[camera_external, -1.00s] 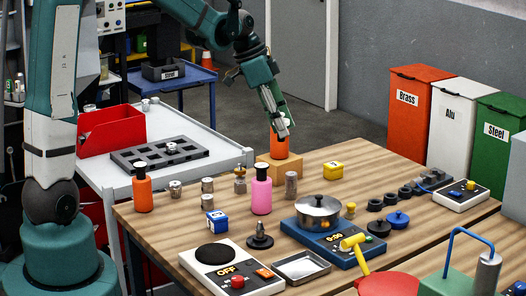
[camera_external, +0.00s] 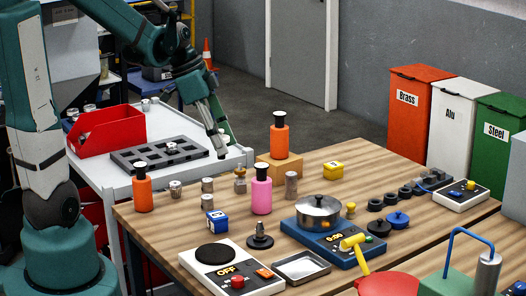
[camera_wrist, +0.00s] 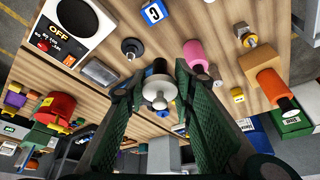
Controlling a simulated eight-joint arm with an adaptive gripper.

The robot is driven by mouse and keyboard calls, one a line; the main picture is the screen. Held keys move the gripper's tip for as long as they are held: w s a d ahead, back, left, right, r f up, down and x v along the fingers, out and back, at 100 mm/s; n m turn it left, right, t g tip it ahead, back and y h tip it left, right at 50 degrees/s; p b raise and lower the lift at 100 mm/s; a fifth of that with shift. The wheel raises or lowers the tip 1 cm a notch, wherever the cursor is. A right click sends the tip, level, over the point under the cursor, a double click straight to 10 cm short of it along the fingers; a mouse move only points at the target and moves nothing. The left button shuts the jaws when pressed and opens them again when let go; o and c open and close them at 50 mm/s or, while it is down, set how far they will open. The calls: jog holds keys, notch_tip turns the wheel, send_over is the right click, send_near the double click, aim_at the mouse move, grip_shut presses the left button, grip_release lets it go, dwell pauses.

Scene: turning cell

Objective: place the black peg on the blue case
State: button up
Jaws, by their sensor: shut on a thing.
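The blue case (camera_external: 215,222), a small blue box with a white label, stands on the wooden table. My gripper (camera_external: 222,152) is raised at the back left, near the grey bench's right end and apart from the blue case.
A pink bottle (camera_external: 261,195), metal cylinders (camera_external: 207,187) and a black-based cone (camera_external: 260,239) stand near the blue case. A pot (camera_external: 319,208) sits on a blue stove. An orange bottle (camera_external: 279,140) stands on a wooden block. A grey slotted tray (camera_external: 130,158) lies on the bench.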

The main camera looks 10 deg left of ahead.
jog(key=shift+s+a+f, duration=0.2)
jog(key=shift+s+f, duration=0.05)
jog(key=shift+f, duration=0.65)
jog(key=shift+s+a+f, duration=0.25)
jog(key=shift+s+f, duration=0.05)
jog(key=shift+f, duration=0.65)
jog(key=shift+s+a+f, duration=0.2)
jog(key=shift+s+f, duration=0.05)
jog(key=shift+f, duration=0.65)
jog(key=b, duration=0.1)
send_near(224, 215)
jog(key=shift+w+d, duration=0.3)
jog(key=shift+d, duration=0.5)
jog(key=shift+f+b, duration=0.35)
jog(key=shift+f, duration=1.7)
jog(key=shift+f, duration=0.1)
